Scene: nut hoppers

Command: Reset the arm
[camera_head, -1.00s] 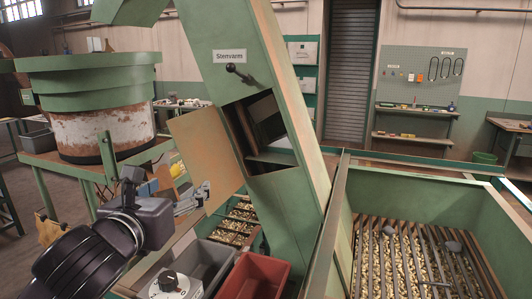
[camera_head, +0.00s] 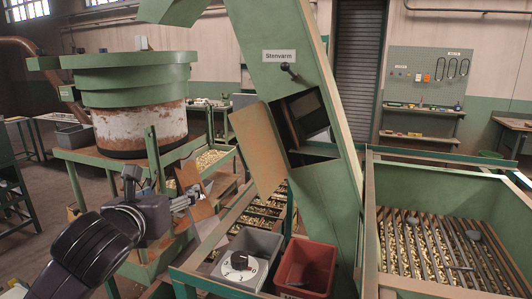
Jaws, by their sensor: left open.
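My left arm comes in from the lower left, dark grey and black. Its left gripper (camera_head: 188,199) points right and is open, with nothing seen between its fingers. It shows in front of the sorting frame, left of and below the open tan door (camera_head: 257,150) and apart from it in the picture. The door stands open at the left side of the green sloping machine (camera_head: 318,205) labelled "Stenvarm", with the dark opening (camera_head: 307,118) uncovered. My right gripper is not in view.
A green-rimmed drum (camera_head: 138,115) stands behind my arm. A grey bin (camera_head: 262,245) with a dial box (camera_head: 238,263) and a red bin (camera_head: 305,268) stand below the machine. A green hopper (camera_head: 480,200) with bars over nuts is at the right. Floor shows at the far left.

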